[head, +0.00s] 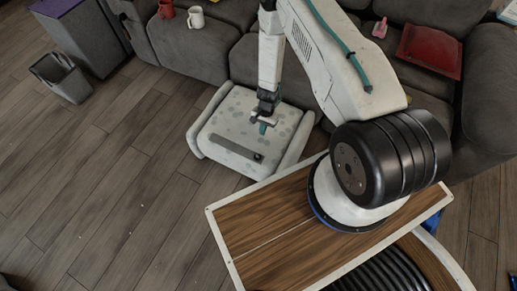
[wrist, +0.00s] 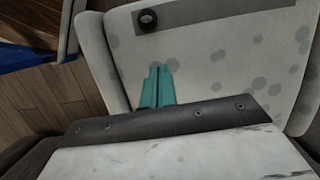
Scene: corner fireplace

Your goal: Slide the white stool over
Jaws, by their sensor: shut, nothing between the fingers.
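The white stool (head: 252,128) stands on the floor against the front of the grey sofa. Its light top has grey spots, and its sides are raised and rounded. My gripper (head: 263,127) is over the stool's top, toward its back half, with teal fingers pointing down. In the wrist view the teal fingers (wrist: 157,88) are together and empty, in front of the spotted stool top (wrist: 215,62). I cannot tell whether the fingertips touch the stool. A dark grey strip (head: 222,147) with a round black knob lies across the stool's top.
The grey sofa (head: 190,45) runs behind the stool, with a red mug (head: 166,9), a white mug (head: 196,18) and a red cushion (head: 430,51) on it. A dark bin (head: 62,78) stands at left. The wooden floor (head: 100,180) left of the stool is mostly clear.

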